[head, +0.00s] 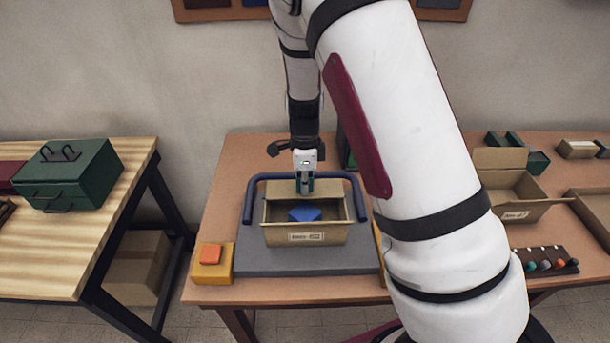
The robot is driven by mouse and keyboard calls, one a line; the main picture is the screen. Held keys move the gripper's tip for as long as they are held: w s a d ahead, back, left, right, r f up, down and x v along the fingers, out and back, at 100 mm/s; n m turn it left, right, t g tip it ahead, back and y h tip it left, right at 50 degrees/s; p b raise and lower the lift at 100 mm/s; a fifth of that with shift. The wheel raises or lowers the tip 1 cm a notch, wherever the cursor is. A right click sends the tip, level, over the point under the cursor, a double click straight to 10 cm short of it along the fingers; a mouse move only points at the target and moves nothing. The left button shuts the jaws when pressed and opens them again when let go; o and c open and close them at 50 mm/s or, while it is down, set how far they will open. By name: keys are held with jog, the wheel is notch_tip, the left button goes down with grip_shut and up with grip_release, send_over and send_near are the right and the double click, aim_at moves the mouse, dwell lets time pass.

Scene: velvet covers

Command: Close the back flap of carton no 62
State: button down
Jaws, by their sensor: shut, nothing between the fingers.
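An open cardboard carton (327,237) sits on a grey board on the middle table, with a blue item (303,214) inside. Its front label is too small to read, so I cannot confirm its number. Its back flap (279,190) stands up at the far edge. My gripper (304,190) points down at the middle of that flap, shut and empty. Its fingers overlap the flap in the picture; I cannot tell whether they touch it.
A blue rail (248,205) curves around the carton's back and sides. An orange block on a yellow base (211,264) stands at the front left. Another open carton (512,194) and a strip of coloured knobs (545,264) are at the right. My arm hides the table between.

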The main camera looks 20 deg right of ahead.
jog(key=shift+f, duration=0.1)
jog(key=shift+s+f, duration=0.1)
jog(key=shift+f, duration=0.5)
jog(key=shift+s, duration=0.15)
jog(key=shift+a+f, duration=0.1)
jog(key=shift+f, duration=0.05)
jog(key=shift+s, duration=0.1)
